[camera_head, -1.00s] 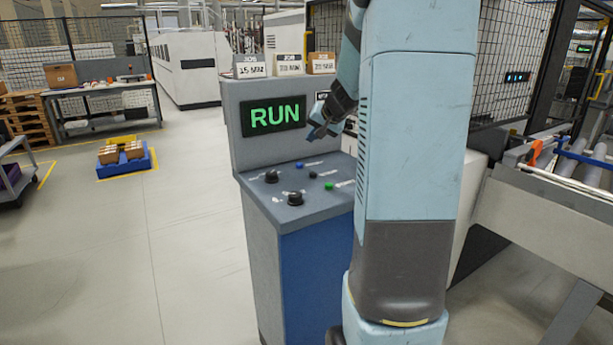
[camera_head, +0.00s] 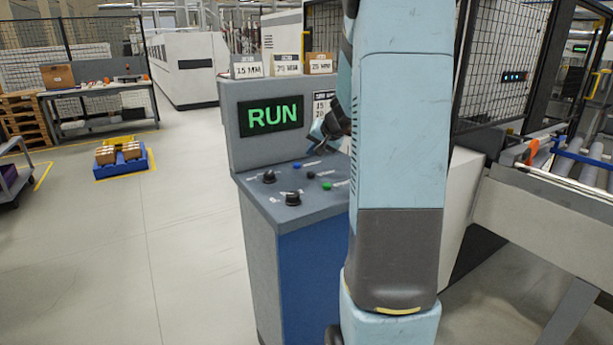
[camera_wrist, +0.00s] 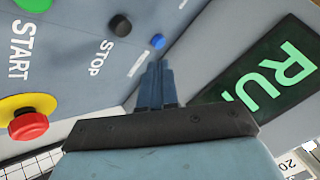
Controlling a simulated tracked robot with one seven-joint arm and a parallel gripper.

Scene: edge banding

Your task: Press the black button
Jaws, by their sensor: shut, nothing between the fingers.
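The black button (camera_head: 311,175) is a small round cap on the sloped top of the grey control console (camera_head: 252,187), between a blue button (camera_head: 297,166) and a green button (camera_head: 326,186). In the wrist view the black button (camera_wrist: 121,25) is next to the word STOP. My gripper (camera_head: 314,148) is above the back right of the panel, partly hidden by my arm. In the wrist view my gripper (camera_wrist: 160,66) has its fingers together and empty. The tips appear nearest the blue button (camera_wrist: 157,41), with the black button to their upper left; contact cannot be told.
A screen (camera_head: 271,115) reading RUN stands behind the panel. Two black knobs (camera_head: 269,176) (camera_head: 292,198) sit on the panel's left. A red emergency button (camera_wrist: 29,125) on yellow shows in the wrist view.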

